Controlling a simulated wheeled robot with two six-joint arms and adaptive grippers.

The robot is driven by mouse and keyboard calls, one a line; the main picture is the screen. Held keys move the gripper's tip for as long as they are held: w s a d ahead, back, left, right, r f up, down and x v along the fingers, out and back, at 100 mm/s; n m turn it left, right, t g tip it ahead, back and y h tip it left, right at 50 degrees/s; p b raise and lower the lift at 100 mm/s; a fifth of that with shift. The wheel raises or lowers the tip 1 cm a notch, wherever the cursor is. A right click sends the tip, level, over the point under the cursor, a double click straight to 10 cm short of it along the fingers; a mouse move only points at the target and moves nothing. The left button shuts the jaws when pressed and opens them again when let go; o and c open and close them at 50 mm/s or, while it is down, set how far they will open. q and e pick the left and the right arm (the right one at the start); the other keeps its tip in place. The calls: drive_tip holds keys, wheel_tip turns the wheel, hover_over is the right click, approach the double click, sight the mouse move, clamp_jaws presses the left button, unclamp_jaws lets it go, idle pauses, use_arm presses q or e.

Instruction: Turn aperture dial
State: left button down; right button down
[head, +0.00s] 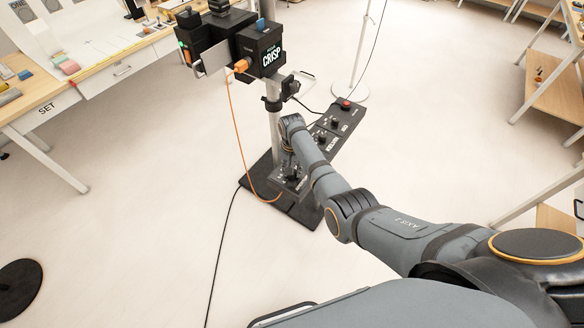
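A long dark control panel (322,148) with several black dials and white labels stands beside the camera stand's pole. The labels are too small to read, so I cannot tell which dial is the aperture dial. My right arm reaches in from the right, and its wrist bends down over the near end of the panel. My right gripper (291,172) is small and dark against the panel, close to a dial there. I cannot tell whether it touches the dial or whether its fingers are open. My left gripper is not in view.
A black camera rig marked CRISP (262,49) sits on the pole (274,130) above a black base plate. A red button (346,103) is at the panel's far end. An orange cable (236,130) hangs left of the pole.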

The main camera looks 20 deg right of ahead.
drive_tip(key=shift+n+p, duration=0.55)
drive_tip(key=shift+n, duration=1.05)
drive_tip(key=c, duration=1)
unclamp_jaws()
drive_tip(key=shift+r, duration=0.1)
wheel_tip(320, 180, up, 12)
